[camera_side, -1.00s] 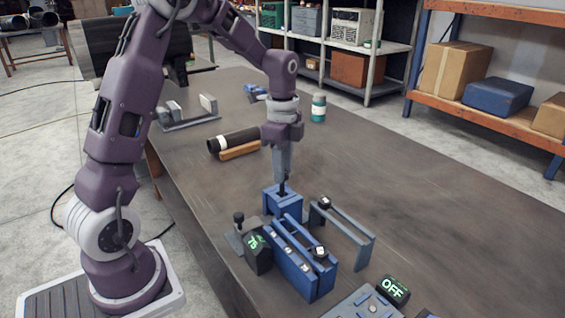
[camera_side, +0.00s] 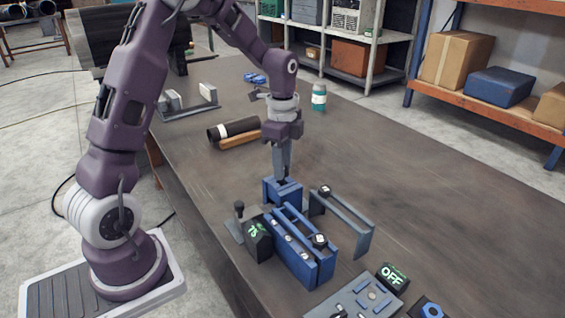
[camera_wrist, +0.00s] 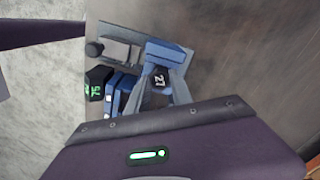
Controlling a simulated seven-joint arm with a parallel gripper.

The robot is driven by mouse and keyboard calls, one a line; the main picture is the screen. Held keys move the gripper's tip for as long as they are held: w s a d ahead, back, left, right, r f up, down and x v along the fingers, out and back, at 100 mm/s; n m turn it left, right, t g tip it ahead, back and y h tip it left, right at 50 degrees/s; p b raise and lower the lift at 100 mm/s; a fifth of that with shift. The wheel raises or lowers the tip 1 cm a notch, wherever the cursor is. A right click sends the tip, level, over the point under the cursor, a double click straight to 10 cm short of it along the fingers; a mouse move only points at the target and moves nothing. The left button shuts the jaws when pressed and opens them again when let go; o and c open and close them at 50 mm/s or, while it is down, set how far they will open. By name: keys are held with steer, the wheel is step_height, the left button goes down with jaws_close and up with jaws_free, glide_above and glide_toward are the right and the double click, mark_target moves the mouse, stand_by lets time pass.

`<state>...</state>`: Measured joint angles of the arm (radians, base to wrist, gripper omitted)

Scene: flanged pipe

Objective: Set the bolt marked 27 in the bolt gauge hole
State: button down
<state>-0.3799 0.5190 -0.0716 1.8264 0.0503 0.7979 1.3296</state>
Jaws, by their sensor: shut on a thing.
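The bolt marked 27 (camera_wrist: 160,79) shows its dark head with white digits between my fingers in the wrist view. My gripper (camera_side: 282,180) is shut on it, fingers pointing down, at the top of a blue block (camera_side: 283,192). That block, which looks like the bolt gauge, also shows in the wrist view (camera_wrist: 166,52). The bolt's shank and the hole are hidden, so I cannot tell how deep the bolt sits. A black display reading 75 (camera_side: 258,240) stands beside the block, and it also shows in the wrist view (camera_wrist: 96,88).
A blue slotted rack (camera_side: 300,258) holding bolts stands in front of the block. A grey rail (camera_side: 345,222) carrying a dark-headed bolt (camera_side: 325,190) is to the right. A grey panel (camera_side: 365,300) and an OFF display (camera_side: 391,278) are nearer.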

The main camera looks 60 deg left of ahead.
steer(key=shift+f, duration=1)
steer(key=c, duration=0.7)
jaws_free()
steer(key=shift+o, duration=0.2)
steer(key=shift+r, duration=3.45)
